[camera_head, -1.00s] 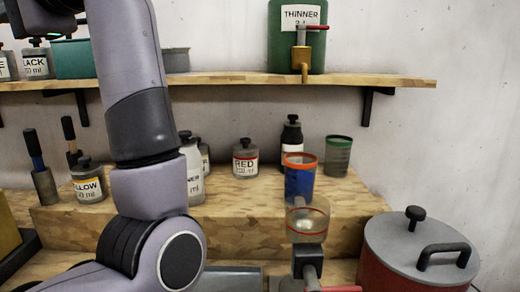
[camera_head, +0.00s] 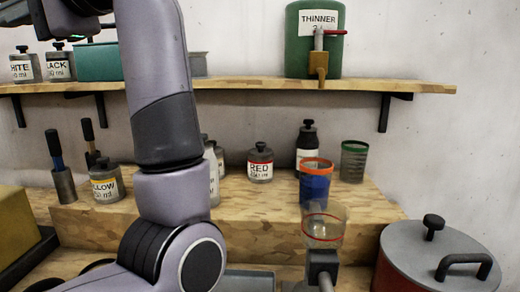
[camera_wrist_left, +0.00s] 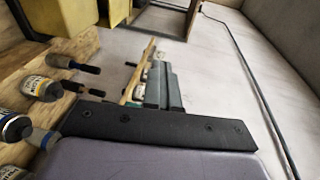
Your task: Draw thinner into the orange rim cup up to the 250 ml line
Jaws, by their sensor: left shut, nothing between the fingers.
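The orange rim cup (camera_head: 316,183) stands on the raised wooden step, blue below its orange rim. The green thinner tank (camera_head: 312,50), labelled THINNER, sits on the shelf. Its brass tap (camera_head: 318,65) with a red lever hangs over the shelf edge, above and behind the cup. My left gripper (camera_head: 70,20) is at the top left of the head view, partly cut off and half hidden by its own arm. It is shut and empty, far left of the cup and tank. The cup's lines cannot be read. My right gripper is not in view.
A green-rimmed cup (camera_head: 354,160) and a dark bottle (camera_head: 307,145) stand near the orange rim cup. A clear cup with a red ring (camera_head: 325,225) stands in front. A red pot (camera_head: 430,258) is at lower right. Jars and brushes line the left.

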